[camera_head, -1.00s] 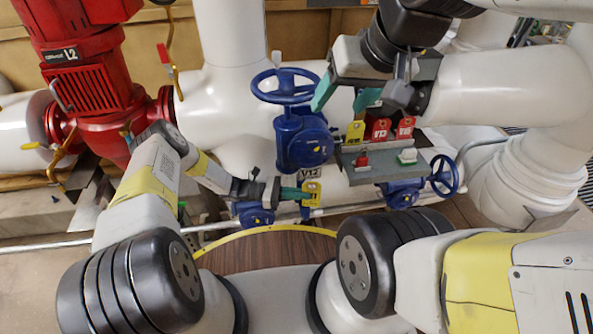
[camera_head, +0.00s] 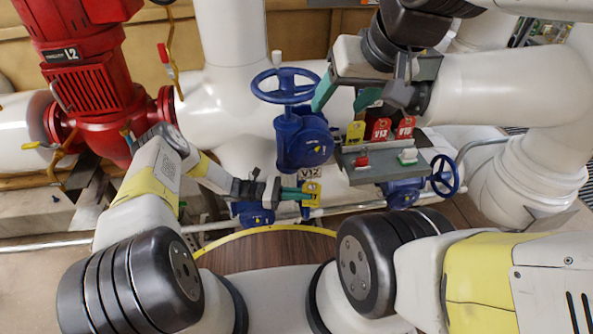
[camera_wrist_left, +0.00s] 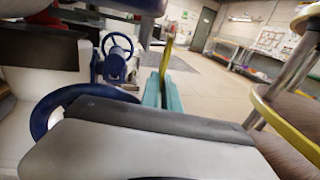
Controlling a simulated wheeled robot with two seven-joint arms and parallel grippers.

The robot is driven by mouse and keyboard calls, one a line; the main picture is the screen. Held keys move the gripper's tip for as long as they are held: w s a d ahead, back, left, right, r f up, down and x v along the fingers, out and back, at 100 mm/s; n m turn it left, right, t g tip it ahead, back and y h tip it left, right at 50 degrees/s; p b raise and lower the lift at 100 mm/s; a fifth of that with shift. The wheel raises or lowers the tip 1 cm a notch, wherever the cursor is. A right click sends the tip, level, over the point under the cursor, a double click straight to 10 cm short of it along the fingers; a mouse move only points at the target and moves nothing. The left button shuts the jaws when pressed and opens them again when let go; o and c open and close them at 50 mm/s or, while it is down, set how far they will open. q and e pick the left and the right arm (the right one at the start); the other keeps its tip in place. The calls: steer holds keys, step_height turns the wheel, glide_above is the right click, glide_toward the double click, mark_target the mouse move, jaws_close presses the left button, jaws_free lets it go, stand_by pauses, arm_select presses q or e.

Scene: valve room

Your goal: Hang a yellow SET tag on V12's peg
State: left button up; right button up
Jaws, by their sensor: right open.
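A yellow tag (camera_head: 312,195) is held at the teal fingertips of my left gripper (camera_head: 304,193), which is shut on it. In the left wrist view the tag (camera_wrist_left: 167,55) stands edge-on between the fingers (camera_wrist_left: 161,92). The V12 label (camera_head: 310,173) is just above the tag in the head view, below the large blue valve (camera_head: 303,142). I cannot make out V12's peg, nor whether the tag touches anything. My right gripper (camera_head: 345,94) is open and empty, above the grey tray (camera_head: 385,173).
The tray carries another yellow tag (camera_head: 355,131), red tags (camera_head: 381,128), a red block (camera_head: 361,160) and a green-and-white block (camera_head: 407,157). Blue handwheels (camera_head: 285,86) (camera_head: 445,175) and white pipes crowd the area. A red pump (camera_head: 85,80) stands at the left.

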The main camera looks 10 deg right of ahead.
arm_select(q)
steer(key=o, duration=0.4)
steer(key=v, duration=0.7)
steer(key=shift+a, duration=0.4)
